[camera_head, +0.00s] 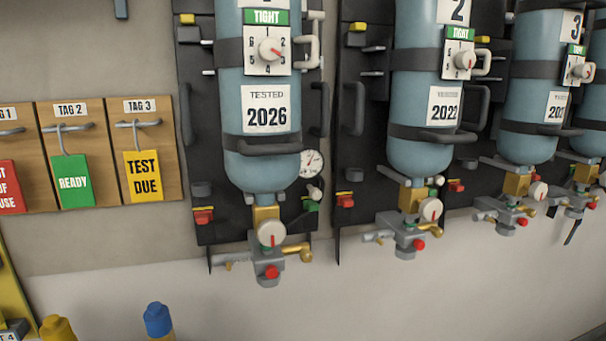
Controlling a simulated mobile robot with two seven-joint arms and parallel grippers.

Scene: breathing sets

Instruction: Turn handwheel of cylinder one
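The leftmost blue cylinder (261,165) hangs upright, neck down, on a black backplate. Its number is cut off at the top, but its neighbours read 2 and 3, so I take it as cylinder one. Under its brass neck (265,213) is a round white handwheel (271,233) with a small red mark, on a grey valve block (264,262). A white dial knob (270,49) with a red pointer sits higher, on a numbered plate below a green TIGHT label. The cylinder's label reads TESTED 2026. Neither of my grippers is in view.
Cylinder 2 (420,95) and cylinder 3 (531,90) hang to the right with similar valves. A brass fitting (299,254) sticks out right of the valve block. A wooden tag board (102,190) hangs left. Blue-capped (158,320) and yellow-capped (57,328) items stand below.

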